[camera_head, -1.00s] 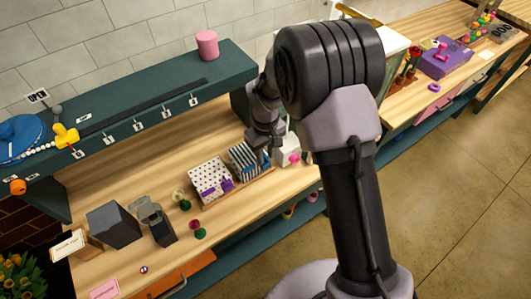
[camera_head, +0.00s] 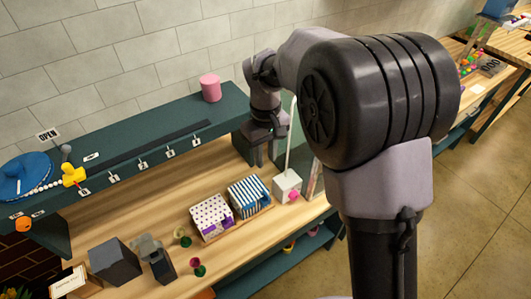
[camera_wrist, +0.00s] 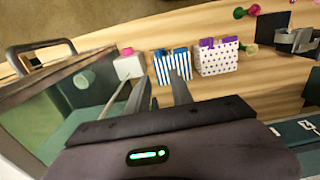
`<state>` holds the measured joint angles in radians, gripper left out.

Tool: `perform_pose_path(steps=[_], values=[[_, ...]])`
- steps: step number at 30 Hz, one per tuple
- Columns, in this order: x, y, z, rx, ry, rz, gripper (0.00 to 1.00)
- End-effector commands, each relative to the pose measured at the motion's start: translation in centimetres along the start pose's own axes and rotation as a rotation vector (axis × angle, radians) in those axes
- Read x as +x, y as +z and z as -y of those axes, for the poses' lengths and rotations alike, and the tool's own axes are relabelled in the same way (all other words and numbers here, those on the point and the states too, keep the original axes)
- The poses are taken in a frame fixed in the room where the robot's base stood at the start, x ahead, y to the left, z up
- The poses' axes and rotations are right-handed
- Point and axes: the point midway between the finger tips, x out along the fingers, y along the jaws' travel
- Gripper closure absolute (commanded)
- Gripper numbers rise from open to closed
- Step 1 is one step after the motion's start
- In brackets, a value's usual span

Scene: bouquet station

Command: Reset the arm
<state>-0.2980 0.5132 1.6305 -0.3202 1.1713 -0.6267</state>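My gripper (camera_head: 266,158) is raised above the wooden worktop, beside the right end of the dark green shelf. In the wrist view my gripper (camera_wrist: 160,88) has its two fingers apart, with nothing held between them. Below it stand a blue-and-white striped box (camera_head: 249,196) and a white polka-dot box with purple (camera_head: 211,217). The striped box (camera_wrist: 173,66) and the dotted box (camera_wrist: 216,60) also show in the wrist view, beyond the fingertips. My arm hides part of the bench at the right.
A white block with a pink piece (camera_head: 287,187) and a thin upright white rod stand near the gripper. A pink cylinder (camera_head: 210,88) sits on the shelf (camera_head: 130,130). A dark grey block (camera_head: 115,260) and small flowers (camera_head: 198,267) stand at the front left.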

Motion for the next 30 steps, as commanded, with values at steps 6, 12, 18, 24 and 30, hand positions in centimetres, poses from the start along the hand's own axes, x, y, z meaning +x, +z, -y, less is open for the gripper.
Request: perform_pose_path(steps=[6, 12, 18, 24, 30], values=[[0.1, 0.0, 0.0, 0.000, 0.000, 0.000, 0.73], [0.0, 0.3, -0.1, 0.013, 0.000, -0.009, 0.73], [-1.1, 8.8, -0.2, 0.334, -0.016, -0.192, 0.73], [2.7, 20.6, 2.8, 0.751, -0.072, -0.431, 0.73], [6.3, 25.2, 4.8, 0.946, -0.114, -0.546, 0.73]])
